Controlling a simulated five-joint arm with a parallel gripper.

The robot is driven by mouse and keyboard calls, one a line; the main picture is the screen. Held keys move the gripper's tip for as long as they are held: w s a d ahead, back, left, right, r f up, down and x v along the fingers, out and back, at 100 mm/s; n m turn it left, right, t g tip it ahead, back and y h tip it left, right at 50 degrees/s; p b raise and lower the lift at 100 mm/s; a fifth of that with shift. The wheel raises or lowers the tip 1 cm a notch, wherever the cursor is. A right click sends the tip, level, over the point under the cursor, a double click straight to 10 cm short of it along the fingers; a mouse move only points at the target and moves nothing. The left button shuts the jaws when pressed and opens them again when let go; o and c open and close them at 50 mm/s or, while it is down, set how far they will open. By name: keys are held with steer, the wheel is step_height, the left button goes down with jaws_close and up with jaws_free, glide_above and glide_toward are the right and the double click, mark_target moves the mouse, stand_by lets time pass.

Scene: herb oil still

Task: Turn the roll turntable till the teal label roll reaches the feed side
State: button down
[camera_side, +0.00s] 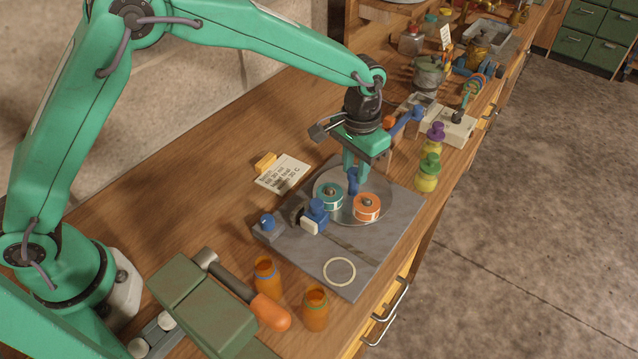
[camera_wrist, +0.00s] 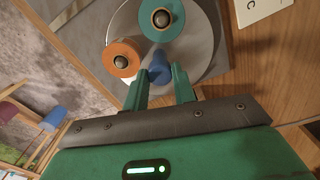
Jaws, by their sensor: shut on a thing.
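The roll turntable is a round grey disc (camera_side: 378,184) on a dark grey slab; it also shows in the wrist view (camera_wrist: 207,62). The teal label roll (camera_side: 330,198) stands on its left part in the side view, and at the top in the wrist view (camera_wrist: 161,18). An orange label roll (camera_side: 367,208) stands on its front part, left in the wrist view (camera_wrist: 122,57). My gripper (camera_side: 353,174) points down over the disc, its fingers shut on an upright blue peg (camera_wrist: 160,67). The peg's upper part is hidden between the fingers in the side view.
A blue-and-white roller piece (camera_side: 313,217) stands on the slab (camera_side: 365,258) just left of the disc, near the teal roll. A blue knob (camera_side: 267,222) is farther left. Amber jars (camera_side: 315,307) stand in front. Green and purple-topped bottles (camera_side: 427,172) stand close behind right.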

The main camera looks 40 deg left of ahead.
mark_target(355, 171)
steer(key=shift+r+n, duration=0.15)
steer(key=shift+n, duration=2.35)
steer(key=shift+w+n, duration=0.1)
steer(key=shift+n, duration=0.3)
steer(key=c, duration=1.1)
jaws_free()
steer(key=shift+c, duration=0.2)
steer(key=shift+r, duration=3.85)
steer(key=shift+r, duration=0.1)
